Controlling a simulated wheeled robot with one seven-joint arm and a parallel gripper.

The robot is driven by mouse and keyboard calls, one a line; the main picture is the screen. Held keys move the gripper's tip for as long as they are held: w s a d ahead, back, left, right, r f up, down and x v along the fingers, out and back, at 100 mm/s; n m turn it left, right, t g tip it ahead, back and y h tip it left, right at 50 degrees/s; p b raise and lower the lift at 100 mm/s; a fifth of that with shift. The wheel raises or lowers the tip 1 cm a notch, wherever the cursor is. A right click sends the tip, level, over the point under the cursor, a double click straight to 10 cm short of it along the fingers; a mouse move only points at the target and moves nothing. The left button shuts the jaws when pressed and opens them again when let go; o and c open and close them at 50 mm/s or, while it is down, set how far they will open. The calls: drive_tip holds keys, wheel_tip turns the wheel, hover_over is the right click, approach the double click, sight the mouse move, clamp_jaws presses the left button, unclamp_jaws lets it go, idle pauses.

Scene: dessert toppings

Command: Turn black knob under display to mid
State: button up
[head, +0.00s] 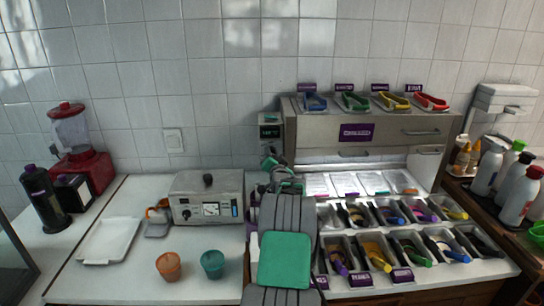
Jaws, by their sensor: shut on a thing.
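A small display (270,131) with a dark face and green edges is on the narrow control box at the left end of the steel topping station. My gripper (269,161) is just below the display, against the front of that box. It is shut, apparently on the black knob under the display. The fingers and my wrist cover that spot, so the knob and the way it points cannot be made out.
The topping station (320,119) carries several coloured tongs on top and bins in front. A grey machine (206,199) with its own dials stands to the left. An orange cup (169,266), a teal cup (212,264) and a white tray (109,240) are on the left counter.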

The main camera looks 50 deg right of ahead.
clamp_jaws()
drive_tip(key=shift+f+b, duration=0.15)
drive_tip(key=shift+b, duration=0.35)
drive_tip(key=n+g+b, duration=0.1)
drive_tip(key=n+b, duration=0.6)
drive_tip(key=n+g+b, duration=0.1)
drive_tip(key=n+b, duration=0.6)
drive_tip(key=n+h+b, duration=0.1)
drive_tip(key=n+b, duration=0.6)
drive_tip(key=n, duration=0.1)
drive_tip(key=shift+r+g, duration=0.3)
drive_tip(key=shift+g, duration=0.1)
